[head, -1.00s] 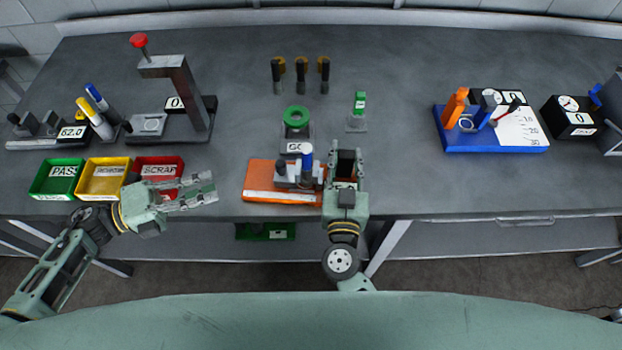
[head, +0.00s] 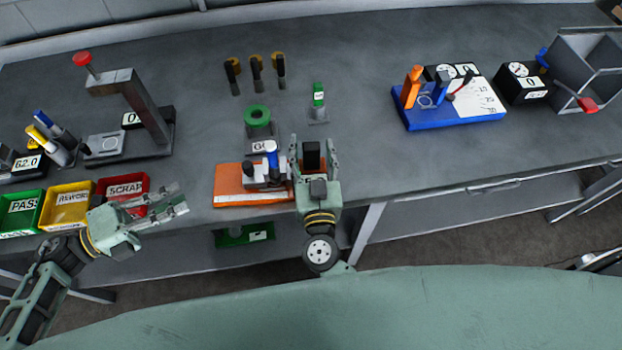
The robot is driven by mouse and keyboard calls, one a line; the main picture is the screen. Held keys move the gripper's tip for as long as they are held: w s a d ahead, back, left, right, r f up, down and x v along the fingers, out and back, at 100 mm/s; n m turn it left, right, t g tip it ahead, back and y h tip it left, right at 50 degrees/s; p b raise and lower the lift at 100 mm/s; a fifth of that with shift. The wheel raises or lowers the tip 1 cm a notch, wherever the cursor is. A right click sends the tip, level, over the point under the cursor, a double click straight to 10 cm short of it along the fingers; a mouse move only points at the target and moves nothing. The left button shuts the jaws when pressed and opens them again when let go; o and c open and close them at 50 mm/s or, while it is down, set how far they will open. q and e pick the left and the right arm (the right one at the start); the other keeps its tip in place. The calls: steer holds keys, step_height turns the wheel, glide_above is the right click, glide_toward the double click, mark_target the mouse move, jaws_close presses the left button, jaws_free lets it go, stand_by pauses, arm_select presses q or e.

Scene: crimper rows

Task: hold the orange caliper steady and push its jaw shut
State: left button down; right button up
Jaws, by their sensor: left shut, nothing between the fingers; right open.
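An orange upright piece (head: 411,88) stands on a blue tray (head: 455,121) at the back right; it is too small to tell whether it is the orange caliper. A flat orange base (head: 228,185) lies at the table's front edge, with a grey device with a blue-and-white top (head: 270,165) on it. I cannot make out a caliper jaw on either.
Green (head: 20,227), yellow (head: 52,219) and red (head: 108,206) bins line the front left. A grey stand with a red knob (head: 140,100) rises behind them. A green ring piece (head: 257,115) stands behind the orange base. A black dial box (head: 521,92) and grey holder (head: 585,80) stand far right.

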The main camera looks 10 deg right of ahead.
steer(key=shift+s, duration=0.1)
steer(key=s+a, duration=0.1)
steer(key=s, duration=1)
steer(key=shift+s, duration=0.4)
steer(key=shift+a, duration=0.1)
